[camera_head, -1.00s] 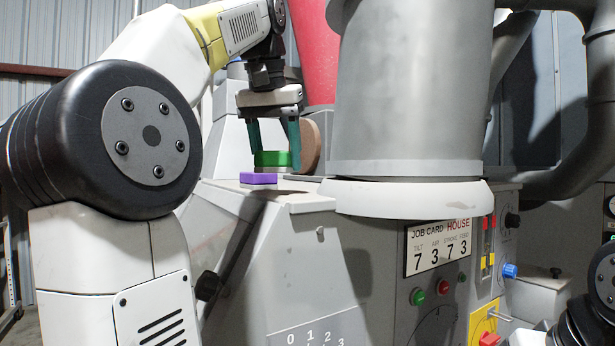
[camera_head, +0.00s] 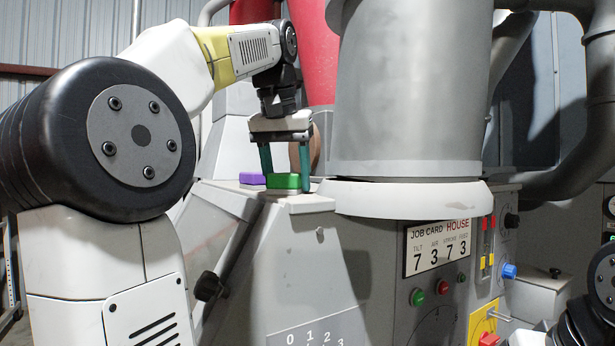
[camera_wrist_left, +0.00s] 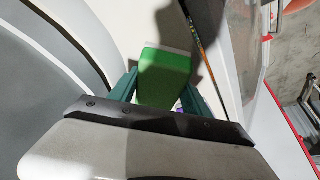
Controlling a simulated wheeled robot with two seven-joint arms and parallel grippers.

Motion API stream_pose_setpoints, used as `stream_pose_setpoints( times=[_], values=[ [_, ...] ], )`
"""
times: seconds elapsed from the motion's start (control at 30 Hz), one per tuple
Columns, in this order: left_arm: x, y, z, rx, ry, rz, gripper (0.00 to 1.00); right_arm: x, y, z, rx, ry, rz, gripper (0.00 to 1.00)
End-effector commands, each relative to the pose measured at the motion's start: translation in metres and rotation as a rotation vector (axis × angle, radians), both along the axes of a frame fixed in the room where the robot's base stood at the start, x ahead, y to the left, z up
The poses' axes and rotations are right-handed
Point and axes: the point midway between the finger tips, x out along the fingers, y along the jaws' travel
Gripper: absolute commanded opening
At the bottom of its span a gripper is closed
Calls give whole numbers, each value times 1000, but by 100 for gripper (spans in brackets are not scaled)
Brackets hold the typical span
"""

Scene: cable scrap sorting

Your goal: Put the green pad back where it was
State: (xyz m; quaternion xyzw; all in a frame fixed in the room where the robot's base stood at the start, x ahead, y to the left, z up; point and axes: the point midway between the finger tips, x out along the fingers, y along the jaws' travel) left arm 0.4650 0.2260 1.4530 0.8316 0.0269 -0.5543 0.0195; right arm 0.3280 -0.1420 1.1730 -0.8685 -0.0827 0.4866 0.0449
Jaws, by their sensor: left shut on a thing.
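The green pad (camera_head: 284,182) is a small flat block between the teal fingers of my left gripper (camera_head: 287,178), which is shut on it. In the head view the pad is low over a pale plate (camera_head: 290,192) at the machine's ledge; I cannot tell whether it touches. The left wrist view shows the pad (camera_wrist_left: 164,76) between the fingers (camera_wrist_left: 160,97), with a whitish strip beyond its far end. A purple pad (camera_head: 252,178) lies on the ledge just left of the green one. My right gripper is out of view.
A large grey cylinder (camera_head: 405,90) on a white collar (camera_head: 410,198) stands close to the right of my left gripper. A brown rounded thing (camera_head: 316,150) is behind the fingers. The front panel carries a job card (camera_head: 437,246), buttons and knobs.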

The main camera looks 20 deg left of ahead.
Motion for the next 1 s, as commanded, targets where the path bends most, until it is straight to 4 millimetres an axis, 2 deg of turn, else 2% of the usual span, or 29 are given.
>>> stream_pose_setpoints(
  times=[0.03, 0.1, 0.13, 0.47, 0.57, 0.83, 1.0],
  values=[
    [0, 0, 0, 0, 0, 0, 62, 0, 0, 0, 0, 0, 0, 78],
    [0, 0, 0, 0, 0, 0, 75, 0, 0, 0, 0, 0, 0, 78],
    [0, 0, 0, 0, 0, 0, 78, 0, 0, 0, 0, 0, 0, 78],
    [0, 0, 2, 0, -1, 0, 78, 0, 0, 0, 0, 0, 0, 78],
    [-3, 0, 12, 0, -2, 0, 78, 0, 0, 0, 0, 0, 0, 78],
    [-20, -2, 52, -1, -3, 0, 78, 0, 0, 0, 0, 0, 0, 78],
    [-26, -2, 67, 0, -1, 0, 78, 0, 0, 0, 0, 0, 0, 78]
  ],
)
